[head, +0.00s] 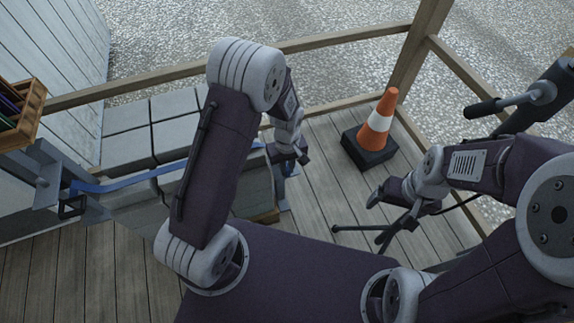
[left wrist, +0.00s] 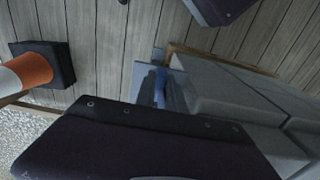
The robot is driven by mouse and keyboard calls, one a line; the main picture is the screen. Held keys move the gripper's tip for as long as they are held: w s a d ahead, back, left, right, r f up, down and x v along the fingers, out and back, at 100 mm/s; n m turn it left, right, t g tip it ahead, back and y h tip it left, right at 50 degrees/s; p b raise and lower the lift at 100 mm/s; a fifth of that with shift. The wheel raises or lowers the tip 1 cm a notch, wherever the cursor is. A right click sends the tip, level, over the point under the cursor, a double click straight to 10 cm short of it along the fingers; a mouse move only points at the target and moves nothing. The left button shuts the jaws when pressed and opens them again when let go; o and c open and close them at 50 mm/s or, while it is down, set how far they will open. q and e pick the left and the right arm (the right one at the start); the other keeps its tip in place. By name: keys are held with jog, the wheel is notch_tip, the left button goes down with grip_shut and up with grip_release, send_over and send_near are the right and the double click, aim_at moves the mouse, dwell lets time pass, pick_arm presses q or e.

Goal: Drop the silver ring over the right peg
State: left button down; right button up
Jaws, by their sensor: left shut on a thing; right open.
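My left gripper (head: 291,154) is in the middle of the head view, over the right end of the grey blocks and beside the blue strap. I cannot pick out the silver ring or the right peg in either view. My right gripper (head: 384,195) is open, over the deck to the right.
An orange cone (head: 378,122) stands on a black base at the deck's back, also in the left wrist view (left wrist: 32,68). Grey blocks (head: 125,147) are stacked at left with a blue strap (head: 125,184). A wooden crate (head: 26,120) is far left. A wooden rail (head: 335,41) edges the deck.

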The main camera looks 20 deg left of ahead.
pick_arm(q)
jog(key=c, duration=1.3)
grip_release()
jog(key=shift+c, duration=0.2)
notch_tip(320, 180, up, 9)
jog(key=p, duration=0.5)
